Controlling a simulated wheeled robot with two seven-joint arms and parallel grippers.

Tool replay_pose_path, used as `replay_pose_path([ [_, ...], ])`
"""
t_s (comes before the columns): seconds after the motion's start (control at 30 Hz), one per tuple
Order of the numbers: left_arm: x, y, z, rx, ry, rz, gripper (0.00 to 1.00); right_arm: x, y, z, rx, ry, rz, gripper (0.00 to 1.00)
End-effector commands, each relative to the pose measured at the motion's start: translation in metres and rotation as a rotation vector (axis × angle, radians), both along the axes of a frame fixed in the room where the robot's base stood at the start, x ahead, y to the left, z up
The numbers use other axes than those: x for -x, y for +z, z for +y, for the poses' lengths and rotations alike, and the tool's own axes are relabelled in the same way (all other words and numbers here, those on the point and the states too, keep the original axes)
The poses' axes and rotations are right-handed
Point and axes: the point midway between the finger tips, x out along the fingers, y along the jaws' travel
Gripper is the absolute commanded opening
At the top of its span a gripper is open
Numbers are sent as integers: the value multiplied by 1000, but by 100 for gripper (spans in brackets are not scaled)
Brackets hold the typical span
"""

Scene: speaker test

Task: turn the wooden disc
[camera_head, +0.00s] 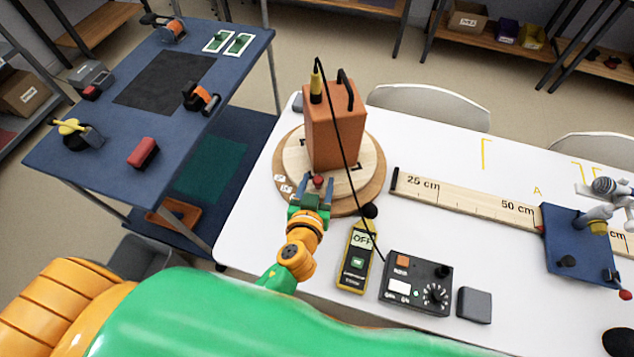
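The wooden disc (372,188) is a round turntable lying flat on the white table, with a lighter round top. An orange box-shaped speaker (334,130) with a black handle stands upright on it. A small red knob (318,181) sits near the disc's front edge. My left gripper (318,187) is at that edge, its fingers apart on either side of the knob. I cannot tell whether they touch it. The gripper and the speaker hide parts of the disc. My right gripper is not in view.
A black cable runs from the speaker's top past its front to a black control box (417,284). A yellow meter (356,258) reading OFF lies before the disc. A wooden ruler (460,205) and blue stand (578,248) are to the right. A blue workbench (215,115) stands left.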

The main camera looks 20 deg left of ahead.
Motion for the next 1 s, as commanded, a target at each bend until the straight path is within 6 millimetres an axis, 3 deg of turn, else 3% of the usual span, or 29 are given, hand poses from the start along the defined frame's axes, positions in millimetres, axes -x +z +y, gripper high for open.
replay_pose_path([
  [0.23,8,1,-1,1,0,4,58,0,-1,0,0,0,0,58],
  [0.5,55,18,-6,1,0,5,58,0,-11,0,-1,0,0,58],
  [0.6,63,24,-6,1,0,3,58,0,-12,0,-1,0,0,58],
  [1.0,65,26,-7,0,0,2,58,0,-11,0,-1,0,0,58],
])
